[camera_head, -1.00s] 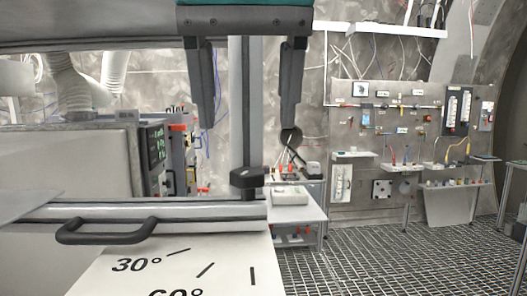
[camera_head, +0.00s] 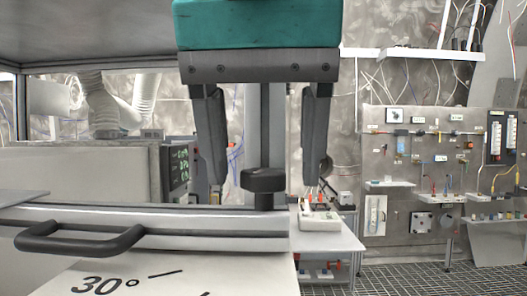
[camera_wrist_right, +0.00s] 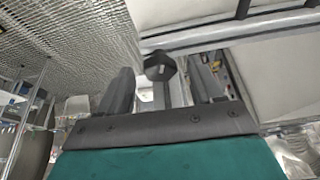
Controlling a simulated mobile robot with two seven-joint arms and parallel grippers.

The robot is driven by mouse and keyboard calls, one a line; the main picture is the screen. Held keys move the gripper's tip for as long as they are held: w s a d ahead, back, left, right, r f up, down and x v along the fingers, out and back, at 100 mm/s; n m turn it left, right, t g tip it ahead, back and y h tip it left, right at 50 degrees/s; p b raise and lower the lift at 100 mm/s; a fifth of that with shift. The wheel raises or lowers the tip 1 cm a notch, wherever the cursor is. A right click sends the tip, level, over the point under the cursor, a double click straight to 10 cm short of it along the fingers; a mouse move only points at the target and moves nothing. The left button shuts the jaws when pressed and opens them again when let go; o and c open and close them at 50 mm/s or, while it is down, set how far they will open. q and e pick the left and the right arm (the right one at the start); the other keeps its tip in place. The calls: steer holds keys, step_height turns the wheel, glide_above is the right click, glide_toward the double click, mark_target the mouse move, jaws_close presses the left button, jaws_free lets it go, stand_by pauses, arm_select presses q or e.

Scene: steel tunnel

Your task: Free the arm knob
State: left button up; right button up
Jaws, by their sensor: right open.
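The arm knob (camera_head: 264,182) is a black, faceted knob at the end of a pale metal rail (camera_head: 170,222), in front of a grey upright post (camera_head: 266,120). My right gripper (camera_head: 264,170) comes down from above with its two dark fingers spread open. In the head view, one finger shows on each side of the knob, with a gap to it on both sides. In the right wrist view the knob (camera_wrist_right: 160,67) shows between the open fingertips (camera_wrist_right: 162,76). I cannot tell the exact depth between fingers and knob. My left gripper is not in view.
A black handle (camera_head: 80,240) is on the front left, above a white panel marked 30° (camera_head: 130,278). A small table (camera_head: 335,240) with a white device (camera_head: 320,222) stands behind to the right. A tool wall (camera_head: 430,170) is further right, with grated floor before it.

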steer(key=shift+c, duration=0.4)
steer(key=c, duration=1)
steer(key=shift+d+r+n+y+p, duration=0.1)
steer(key=shift+n+y+p, duration=0.2)
steer(key=shift+n+p, duration=0.4)
steer(key=shift+d+r+n+y+p, duration=0.1)
steer(key=shift+n+y+p, duration=0.2)
steer(key=shift+n+p, duration=0.4)
steer(key=shift+w+d+f+n+y+p, duration=0.1)
steer(key=shift+n+y+p, duration=0.5)
steer(key=shift+n+p, duration=0.85)
steer(key=shift+n, duration=0.25)
steer(key=o, duration=1.1)
steer(key=shift+f, duration=0.1)
